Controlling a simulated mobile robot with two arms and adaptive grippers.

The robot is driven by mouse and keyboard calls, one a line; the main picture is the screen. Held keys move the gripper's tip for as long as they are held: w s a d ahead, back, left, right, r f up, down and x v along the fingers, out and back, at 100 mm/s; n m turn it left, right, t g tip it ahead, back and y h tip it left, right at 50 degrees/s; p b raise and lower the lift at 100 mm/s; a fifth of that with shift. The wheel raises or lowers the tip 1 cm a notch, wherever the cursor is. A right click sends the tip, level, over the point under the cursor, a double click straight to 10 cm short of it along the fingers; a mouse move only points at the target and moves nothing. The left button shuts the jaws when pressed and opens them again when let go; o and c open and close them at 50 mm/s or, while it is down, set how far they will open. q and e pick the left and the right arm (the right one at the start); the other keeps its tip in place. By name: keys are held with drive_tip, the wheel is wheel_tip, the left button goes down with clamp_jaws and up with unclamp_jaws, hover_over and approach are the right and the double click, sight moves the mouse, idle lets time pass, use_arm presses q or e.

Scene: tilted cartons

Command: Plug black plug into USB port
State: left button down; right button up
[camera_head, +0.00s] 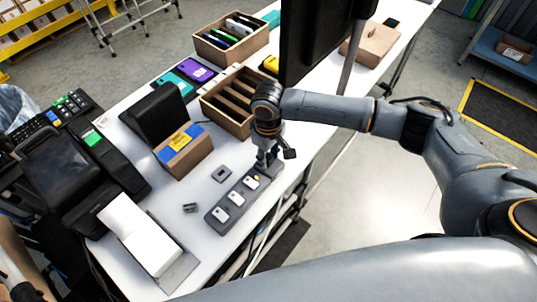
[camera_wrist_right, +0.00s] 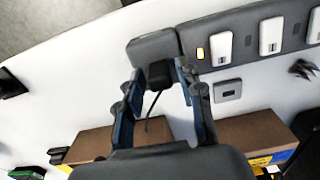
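A grey port strip (camera_head: 222,212) lies along the table's front edge, with white modules on top. It also crosses the top of the wrist view (camera_wrist_right: 235,52), where a small yellow-lit spot shows beside a white module. The black plug (camera_wrist_right: 158,72) is at the grey end block of the strip, its thin cable hanging toward the wrist. My right gripper (camera_head: 274,158) is over the strip's far end. In the wrist view its blue-padded fingers (camera_wrist_right: 160,76) stand apart on either side of the plug, seemingly with small gaps. Whether the plug is fully seated is unclear. My left gripper is out of view.
A grey square plate (camera_head: 222,174) and a small metallic piece (camera_head: 190,208) lie near the strip. A cardboard box (camera_head: 187,155) and a divided wooden tray (camera_head: 222,121) stand behind. A dark monitor (camera_head: 315,45) rises at the back. The table between box and strip is mostly clear.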

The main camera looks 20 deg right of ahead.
drive_tip(key=shift+o, duration=0.2)
wheel_tip(320, 180, up, 12)
idle(0.6)
idle(0.3)
